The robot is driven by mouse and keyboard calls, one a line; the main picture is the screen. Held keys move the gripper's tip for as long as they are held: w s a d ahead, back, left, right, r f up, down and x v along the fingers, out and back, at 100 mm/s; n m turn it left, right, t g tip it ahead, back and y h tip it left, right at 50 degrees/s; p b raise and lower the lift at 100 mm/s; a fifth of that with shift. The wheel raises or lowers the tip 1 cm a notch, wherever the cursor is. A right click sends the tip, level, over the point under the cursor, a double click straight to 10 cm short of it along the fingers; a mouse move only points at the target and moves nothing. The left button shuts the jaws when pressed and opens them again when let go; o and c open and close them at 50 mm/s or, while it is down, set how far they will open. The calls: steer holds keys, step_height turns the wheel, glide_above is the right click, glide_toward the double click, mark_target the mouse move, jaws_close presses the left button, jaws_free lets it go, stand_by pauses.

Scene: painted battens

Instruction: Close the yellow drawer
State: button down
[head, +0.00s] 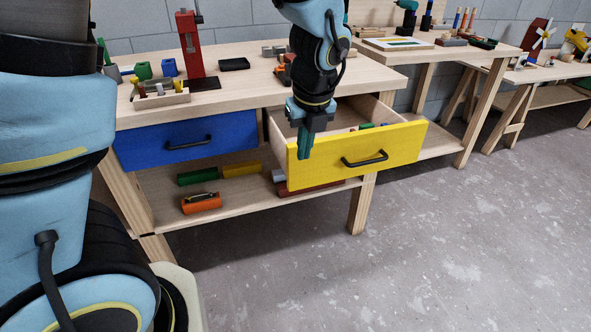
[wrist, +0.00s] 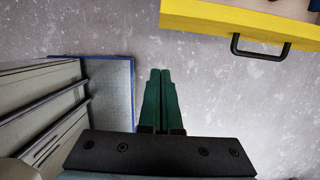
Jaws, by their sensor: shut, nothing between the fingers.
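The yellow drawer (head: 405,143) stands pulled out from the workbench in the head view, with a black handle (head: 365,159) on its front. Small items lie inside it, partly hidden by the front panel. In the wrist view the yellow drawer (wrist: 235,22) shows at the top right, its black handle (wrist: 262,50) facing the floor side. My gripper (head: 304,152) is shut and empty, pointing down in front of the left part of the drawer front. In the wrist view its green fingers (wrist: 160,95) are together, over the floor and apart from the handle.
A shut blue drawer (head: 190,140) is left of the yellow one. The benchtop (head: 240,92) carries a red tool stand (head: 190,45) and small blocks. A lower shelf (head: 240,208) holds coloured pieces. The floor (head: 450,240) at the front right is clear.

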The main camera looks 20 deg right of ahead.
mark_target(274, 130)
steer(key=x, duration=0.3)
steer(key=w+x, duration=0.1)
steer(key=x, duration=0.3)
steer(key=w+x, duration=0.1)
steer(key=x, duration=0.2)
steer(key=shift+w, duration=0.1)
steer(key=shift+w+d+p, duration=0.15)
steer(key=shift+w+p, duration=0.15)
steer(key=shift+w, duration=0.55)
steer(key=w+p, duration=0.2)
steer(key=w, duration=0.4)
steer(key=w+p, duration=0.2)
steer(key=w, duration=0.5)
steer(key=w+d+p, duration=0.1)
steer(key=w+p, duration=0.1)
steer(key=w, duration=0.5)
steer(key=shift+d, duration=0.1)
steer(key=shift+s, duration=0.1)
